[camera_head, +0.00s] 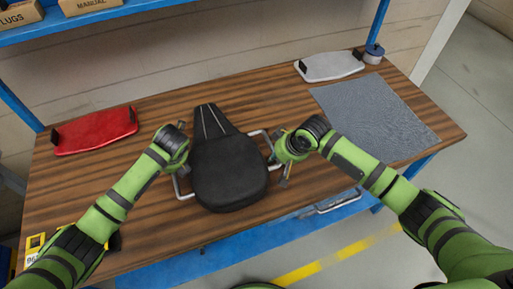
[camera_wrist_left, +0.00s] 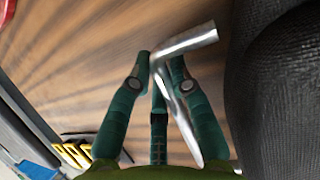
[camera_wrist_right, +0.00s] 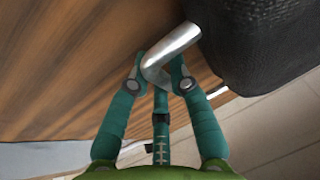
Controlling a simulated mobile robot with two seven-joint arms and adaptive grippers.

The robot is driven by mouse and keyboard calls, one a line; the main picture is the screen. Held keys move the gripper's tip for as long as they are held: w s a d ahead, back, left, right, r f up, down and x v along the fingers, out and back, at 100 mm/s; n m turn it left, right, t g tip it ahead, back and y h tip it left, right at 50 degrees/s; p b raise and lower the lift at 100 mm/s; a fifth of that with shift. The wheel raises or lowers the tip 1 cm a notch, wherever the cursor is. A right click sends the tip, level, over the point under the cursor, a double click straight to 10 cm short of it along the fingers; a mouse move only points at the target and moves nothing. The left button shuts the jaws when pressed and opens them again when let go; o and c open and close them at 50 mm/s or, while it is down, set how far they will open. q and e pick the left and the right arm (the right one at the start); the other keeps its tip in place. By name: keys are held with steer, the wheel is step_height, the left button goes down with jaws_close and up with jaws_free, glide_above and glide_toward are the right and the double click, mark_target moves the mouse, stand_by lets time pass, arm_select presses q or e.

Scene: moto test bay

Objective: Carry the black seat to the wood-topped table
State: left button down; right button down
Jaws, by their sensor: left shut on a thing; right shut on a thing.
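The black seat (camera_head: 228,172) is over the middle of the wood-topped table (camera_head: 270,102), its narrow end toward the wall. It has a metal side handle at each side. My left gripper (camera_head: 176,160) is shut on the left handle, which shows between its fingers in the left wrist view (camera_wrist_left: 180,45). My right gripper (camera_head: 280,155) is shut on the right handle, which shows in the right wrist view (camera_wrist_right: 172,52). The seat's dark side also shows in the left wrist view (camera_wrist_left: 285,90) and the right wrist view (camera_wrist_right: 265,40). I cannot tell whether the seat touches the tabletop.
A red panel (camera_head: 95,131) lies at the table's left. A white panel (camera_head: 330,66), a grey mat (camera_head: 375,115) and a small round container (camera_head: 374,54) are at the right. A yellow item (camera_head: 35,243) sits front left. A blue shelf (camera_head: 110,14) with boxes overhangs the back.

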arm_select(q)
steer(key=c, duration=1.1)
jaws_free()
steer(key=shift+c, duration=0.2)
arm_select(e)
steer(key=c, duration=1.1)
jaws_free()
steer(key=shift+f, duration=0.1)
steer(key=shift+c, duration=0.2)
steer(key=shift+s, duration=0.1)
arm_select(q)
steer(key=v, duration=1.2)
arm_select(e)
steer(key=v, duration=1.2)
arm_select(q)
steer(key=shift+s+f, duration=0.1)
